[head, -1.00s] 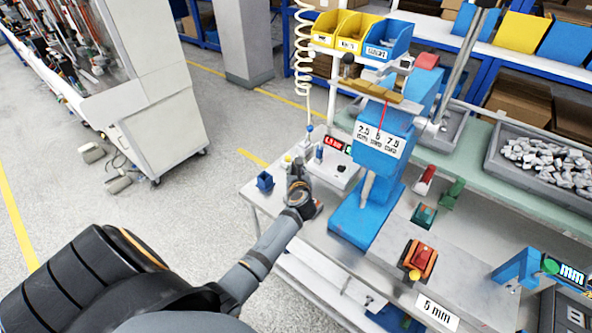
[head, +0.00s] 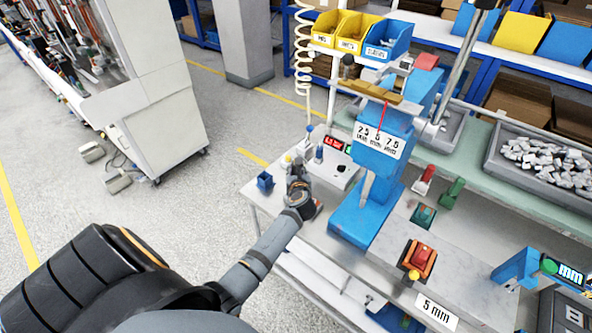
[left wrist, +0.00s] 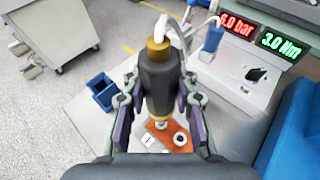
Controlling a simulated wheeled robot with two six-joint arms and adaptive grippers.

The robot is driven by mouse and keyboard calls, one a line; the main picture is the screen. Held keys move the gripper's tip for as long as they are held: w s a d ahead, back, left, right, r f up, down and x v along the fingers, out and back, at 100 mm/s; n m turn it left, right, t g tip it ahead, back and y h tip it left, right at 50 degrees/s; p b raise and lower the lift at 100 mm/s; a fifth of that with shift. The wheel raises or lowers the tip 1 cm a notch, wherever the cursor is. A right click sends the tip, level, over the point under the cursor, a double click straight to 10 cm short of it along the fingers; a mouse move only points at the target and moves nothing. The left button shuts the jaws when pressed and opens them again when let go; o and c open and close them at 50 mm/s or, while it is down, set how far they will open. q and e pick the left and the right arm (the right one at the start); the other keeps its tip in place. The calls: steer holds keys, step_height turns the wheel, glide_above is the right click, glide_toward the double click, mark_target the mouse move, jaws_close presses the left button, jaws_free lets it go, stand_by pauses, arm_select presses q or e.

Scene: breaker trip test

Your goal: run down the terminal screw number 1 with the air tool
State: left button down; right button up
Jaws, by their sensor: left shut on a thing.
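The air tool (left wrist: 160,80) is dark with a brass top and a pale hose. It stands roughly upright between the fingers of my left gripper (left wrist: 160,112), which is shut on it. Its tip (left wrist: 161,124) points down at an orange fixture (left wrist: 158,146) holding a small white part and a round piece with a dark centre. I cannot tell whether the tip touches; no screw shows clearly. In the head view, my left gripper (head: 298,188) is at the bench's left end, largely covering the tool. My right gripper is not in view.
A small blue bin (left wrist: 102,90) is left of the tool. Displays (left wrist: 258,35) read 6.0 bar and 3.0 Nm. In the head view, a blue press (head: 375,175) stands close to the right of my gripper. A coiled hose (head: 303,60) hangs behind.

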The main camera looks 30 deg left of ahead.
arm_select(q)
steer(key=shift+s+f, duration=0.15)
steer(key=shift+f, duration=0.05)
step_height(320, 180, up, 6)
steer(key=p, duration=0.5)
steer(key=shift+r+p, duration=0.35)
steer(key=shift+r, duration=0.4)
